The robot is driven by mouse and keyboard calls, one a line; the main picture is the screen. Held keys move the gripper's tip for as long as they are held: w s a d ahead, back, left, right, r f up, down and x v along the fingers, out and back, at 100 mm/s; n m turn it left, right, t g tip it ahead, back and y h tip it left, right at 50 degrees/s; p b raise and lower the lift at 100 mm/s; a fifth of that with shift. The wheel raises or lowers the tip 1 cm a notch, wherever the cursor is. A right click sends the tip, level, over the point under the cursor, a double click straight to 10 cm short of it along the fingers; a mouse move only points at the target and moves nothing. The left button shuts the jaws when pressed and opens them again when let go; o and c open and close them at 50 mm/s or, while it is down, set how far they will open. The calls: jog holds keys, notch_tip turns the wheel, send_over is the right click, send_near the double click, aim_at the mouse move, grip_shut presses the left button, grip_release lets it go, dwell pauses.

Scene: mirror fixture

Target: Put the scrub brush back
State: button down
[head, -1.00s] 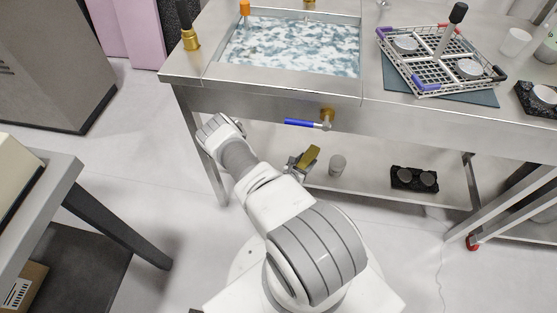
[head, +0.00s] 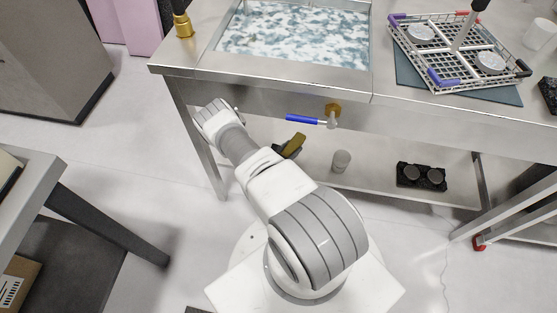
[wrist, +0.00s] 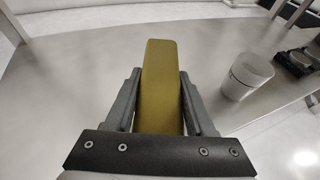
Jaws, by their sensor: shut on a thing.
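The scrub brush (wrist: 160,85) shows in the wrist view as a long olive-yellow block. My gripper (wrist: 160,100) is shut on it, one finger on each side. In the head view the brush (head: 294,144) sticks out beside my arm, below the sink's front edge and above the lower shelf. The gripper's fingers are mostly hidden behind my arm there. I cannot tell whether the brush touches the shelf.
A grey cup (head: 341,161) and a black holder with two round pieces (head: 421,176) stand on the lower shelf (head: 375,180). The blue-handled valve (head: 318,120) juts out above. The sink (head: 292,40) holds foamy water. A wire rack (head: 462,50) stands at right.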

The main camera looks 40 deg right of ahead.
jog(key=w+a+f+b, duration=0.1)
jog(key=w+a+f, duration=0.2)
jog(key=shift+w+a+b, duration=0.2)
jog(key=shift+a+b, duration=0.1)
jog(key=shift+b, duration=0.05)
notch_tip(320, 180, down, 4)
jog(key=shift+f+b, duration=0.1)
jog(key=shift+b, duration=1)
jog(key=shift+c, duration=1.2)
grip_release()
jog(key=shift+f, duration=0.1)
jog(key=shift+a+r, duration=0.1)
jog(key=shift+r, duration=0.1)
